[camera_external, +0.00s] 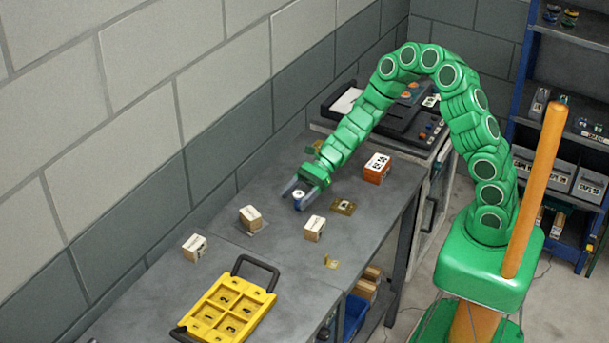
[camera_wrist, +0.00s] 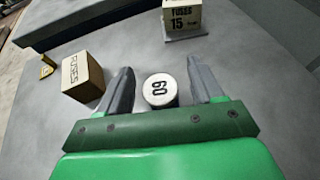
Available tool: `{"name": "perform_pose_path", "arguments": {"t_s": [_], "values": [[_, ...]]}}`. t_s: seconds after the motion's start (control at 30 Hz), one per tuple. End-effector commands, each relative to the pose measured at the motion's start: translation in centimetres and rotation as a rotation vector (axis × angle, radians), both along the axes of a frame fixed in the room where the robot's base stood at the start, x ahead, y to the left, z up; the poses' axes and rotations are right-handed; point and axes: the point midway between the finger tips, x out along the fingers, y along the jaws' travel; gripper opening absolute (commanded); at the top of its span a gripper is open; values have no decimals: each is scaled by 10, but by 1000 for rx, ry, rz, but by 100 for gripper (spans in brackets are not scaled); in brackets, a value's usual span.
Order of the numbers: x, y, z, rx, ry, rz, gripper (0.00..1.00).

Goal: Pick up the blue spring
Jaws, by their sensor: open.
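My gripper (camera_external: 293,198) is open, low over the grey workbench, its two grey fingers pointing to the left. In the wrist view, my gripper (camera_wrist: 160,72) has a short round item with a white top marked 60 (camera_wrist: 159,89) between its fingers, with a gap on each side. The same white-topped item (camera_external: 299,194) shows small between the fingers in the external view. I cannot make out spring coils or a clear blue colour on it; its side is mostly hidden. No other blue spring can be made out on the bench.
Fuse boxes (camera_external: 314,229) (camera_external: 250,217) (camera_external: 195,247) stand around my gripper. A red box (camera_external: 376,169), a brown part (camera_external: 343,207) and a yellow bracket (camera_external: 331,262) lie nearby. A yellow tray (camera_external: 274,296) with a black handle sits at the front. A wall runs along the left.

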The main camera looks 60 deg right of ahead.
Motion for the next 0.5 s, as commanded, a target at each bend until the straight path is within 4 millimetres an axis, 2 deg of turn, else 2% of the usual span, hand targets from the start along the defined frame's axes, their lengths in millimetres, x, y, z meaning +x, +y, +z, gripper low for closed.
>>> {"name": "perform_pose_path", "arguments": {"t_s": [0.13,0.4,0.43,0.5], "values": [[1,8,-4,-1,0,1,66],[2,9,-5,-2,0,0,66],[2,9,-5,-2,0,0,65],[2,9,-5,-2,0,0,54]]}}
